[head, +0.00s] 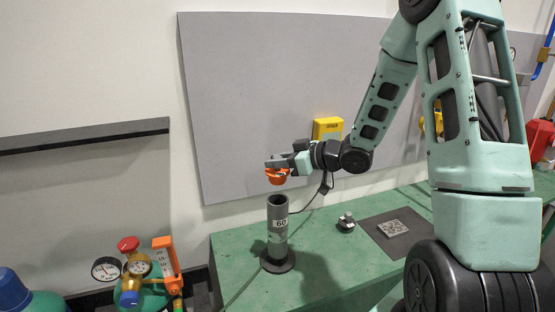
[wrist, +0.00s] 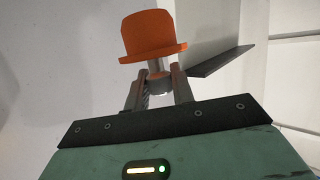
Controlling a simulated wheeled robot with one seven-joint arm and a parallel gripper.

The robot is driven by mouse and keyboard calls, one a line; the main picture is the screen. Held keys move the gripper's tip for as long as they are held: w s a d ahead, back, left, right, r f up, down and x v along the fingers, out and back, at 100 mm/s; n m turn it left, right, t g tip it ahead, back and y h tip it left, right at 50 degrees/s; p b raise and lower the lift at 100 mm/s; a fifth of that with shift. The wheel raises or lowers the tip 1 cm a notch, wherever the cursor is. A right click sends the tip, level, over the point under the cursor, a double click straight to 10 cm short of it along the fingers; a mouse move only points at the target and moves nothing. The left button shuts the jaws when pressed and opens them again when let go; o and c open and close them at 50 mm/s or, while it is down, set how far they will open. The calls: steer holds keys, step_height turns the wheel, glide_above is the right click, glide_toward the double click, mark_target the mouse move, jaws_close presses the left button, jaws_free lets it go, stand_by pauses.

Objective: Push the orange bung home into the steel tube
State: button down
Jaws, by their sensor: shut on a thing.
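The orange bung (head: 277,178) is held in my gripper (head: 282,164), above the steel tube, with a small gap between them in the head view. In the wrist view the bung (wrist: 153,36) shows its wide flange and tapered body, and my gripper (wrist: 158,75) is shut on a grey stem at its flange side. The steel tube (head: 278,225) stands upright on a dark round base on the green table (head: 235,265). It bears a label reading 60. The tube does not show clearly in the wrist view.
A dark mat (head: 370,228) with a square code plate lies to the right of the tube, with a small metal part (head: 346,222) beside it. A thin cable runs near the tube. Gauges and a green cylinder stand off the table at lower left.

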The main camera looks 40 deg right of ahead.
mark_target(278, 176)
steer(key=shift+f+b, duration=1.55)
steer(key=shift+f, duration=0.8)
steer(key=shift+f+b, duration=1.45)
steer(key=shift+f, duration=0.75)
steer(key=c, duration=1.1)
jaws_free()
steer(key=shift+s, duration=0.1)
steer(key=b+v, duration=0.2)
steer(key=v, duration=1.5)
steer(key=shift+b, duration=0.3)
steer(key=shift+s+d, duration=0.1)
steer(key=shift+s, duration=0.05)
